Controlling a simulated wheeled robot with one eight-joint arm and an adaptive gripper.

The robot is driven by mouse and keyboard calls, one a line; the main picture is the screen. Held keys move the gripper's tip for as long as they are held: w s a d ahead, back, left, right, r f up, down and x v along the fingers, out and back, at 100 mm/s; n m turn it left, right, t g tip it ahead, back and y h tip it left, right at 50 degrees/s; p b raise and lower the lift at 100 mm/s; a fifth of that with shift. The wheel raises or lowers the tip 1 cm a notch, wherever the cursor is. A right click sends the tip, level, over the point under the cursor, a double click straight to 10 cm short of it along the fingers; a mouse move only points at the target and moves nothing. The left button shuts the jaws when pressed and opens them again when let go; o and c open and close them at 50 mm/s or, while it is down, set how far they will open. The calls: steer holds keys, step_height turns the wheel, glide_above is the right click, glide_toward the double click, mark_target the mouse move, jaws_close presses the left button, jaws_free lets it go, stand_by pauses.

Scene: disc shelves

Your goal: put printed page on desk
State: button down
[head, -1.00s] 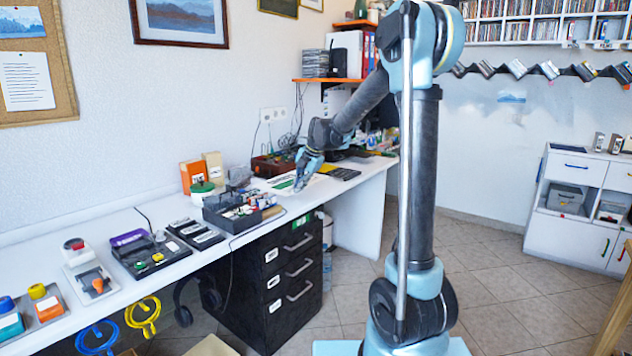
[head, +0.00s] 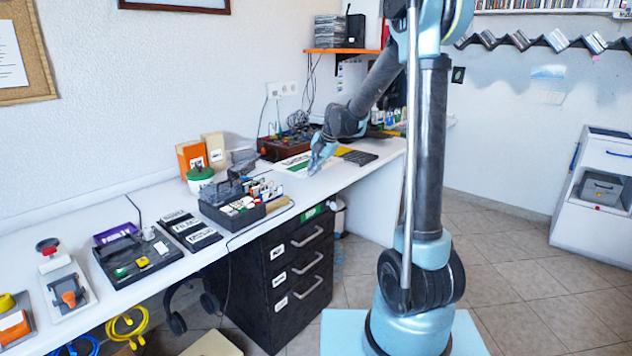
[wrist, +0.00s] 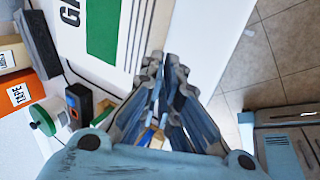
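A white printed page (head: 8,57) with lines of dark text is on the corkboard at the left edge of the head view, cut off there. The white desk (head: 100,195) runs along the wall. My gripper (head: 314,172) is over the desk's far part, well to the right of the corkboard. In the wrist view my gripper (wrist: 168,66) has its fingertips drawn together, with nothing seen between them. A white sheet with a green block (wrist: 104,28) lies on the desk just beyond the fingertips. The page on the corkboard is out of the wrist view.
A dark tray of small items (head: 232,212), a green-lidded jar (head: 200,178) and orange box (head: 191,156) crowd the desk. A black drawer unit (head: 290,275) stands underneath. A white cabinet (head: 590,200) stands at the right.

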mark_target(310, 188)
steer(key=shift+s+a+f, duration=0.1)
steer(key=shift+f, duration=1.3)
steer(key=shift+s+a+f, duration=0.1)
steer(key=shift+f, duration=1.3)
steer(key=c, duration=2.1)
jaws_free()
steer(key=shift+r, duration=0.1)
